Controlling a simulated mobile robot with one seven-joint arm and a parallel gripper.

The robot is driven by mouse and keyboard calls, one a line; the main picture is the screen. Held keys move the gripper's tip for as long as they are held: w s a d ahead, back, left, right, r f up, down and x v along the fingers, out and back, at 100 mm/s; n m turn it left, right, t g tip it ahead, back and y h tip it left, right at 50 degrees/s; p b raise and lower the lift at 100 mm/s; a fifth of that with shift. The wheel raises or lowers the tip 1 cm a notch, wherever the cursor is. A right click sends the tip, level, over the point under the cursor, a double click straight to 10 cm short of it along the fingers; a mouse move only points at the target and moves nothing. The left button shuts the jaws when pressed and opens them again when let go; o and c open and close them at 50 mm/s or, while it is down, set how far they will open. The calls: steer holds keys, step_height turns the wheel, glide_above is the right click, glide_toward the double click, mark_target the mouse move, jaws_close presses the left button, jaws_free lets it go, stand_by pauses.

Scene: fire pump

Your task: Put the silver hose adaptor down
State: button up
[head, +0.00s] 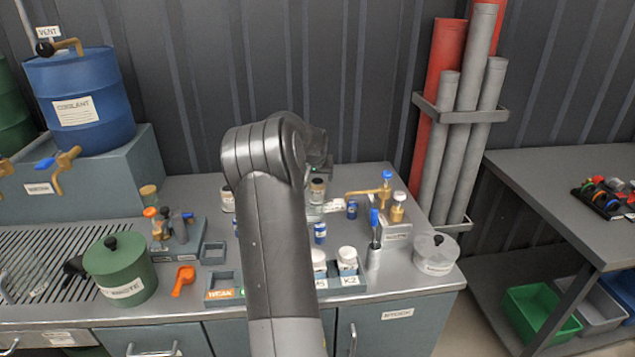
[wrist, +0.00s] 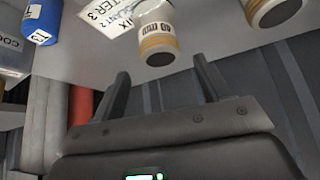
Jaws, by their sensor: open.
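I cannot make out a silver hose adaptor in either view. My gripper (wrist: 163,84) is open in the wrist view, with its two dark fingers apart and nothing between them. A cream jar with a tan band and a printed label (wrist: 157,42) is just beyond the fingertips, apart from them. A second similar jar (wrist: 270,10) is cut off at the top edge. In the head view my arm covers the middle of the bench, and my gripper is mostly hidden behind the wrist. A jar (head: 317,190) shows just right of the arm.
The steel bench (head: 380,280) carries a green pot (head: 121,270), an orange item (head: 183,281), white-lidded jars (head: 347,261), a blue cylinder (head: 320,232) and a clear lidded tub (head: 436,254). A printed card (wrist: 112,12) and blue cylinder (wrist: 42,22) show at wrist. Pipes (head: 455,130) stand at right.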

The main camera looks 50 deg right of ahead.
steer(key=v, duration=0.5)
steer(key=shift+s+a+r, duration=0.1)
steer(key=shift+a+r, duration=0.1)
steer(key=shift+r, duration=0.05)
steer(key=a+r+n+t+y, duration=0.15)
steer(key=a+r, duration=0.25)
steer(key=a, duration=0.7)
steer(key=a+r+n+y, duration=0.1)
steer(key=a+r+n, duration=0.15)
steer(key=a, duration=0.85)
steer(key=a+r+n+t+y, duration=0.1)
steer(key=a+r, duration=0.3)
steer(key=a, duration=0.7)
steer(key=s+a+f+n+y, duration=0.1)
steer(key=s+a+n, duration=0.2)
steer(key=s+a, duration=0.6)
steer(key=s+a+f+n+y, duration=0.1)
steer(key=s+a+n, duration=0.2)
steer(key=s+a, duration=0.7)
steer(key=a, duration=0.5)
steer(key=shift+s+a+f+n, duration=0.2)
steer(key=shift+s+a+n, duration=0.1)
steer(key=shift+a, duration=0.05)
stand_by(1.2)
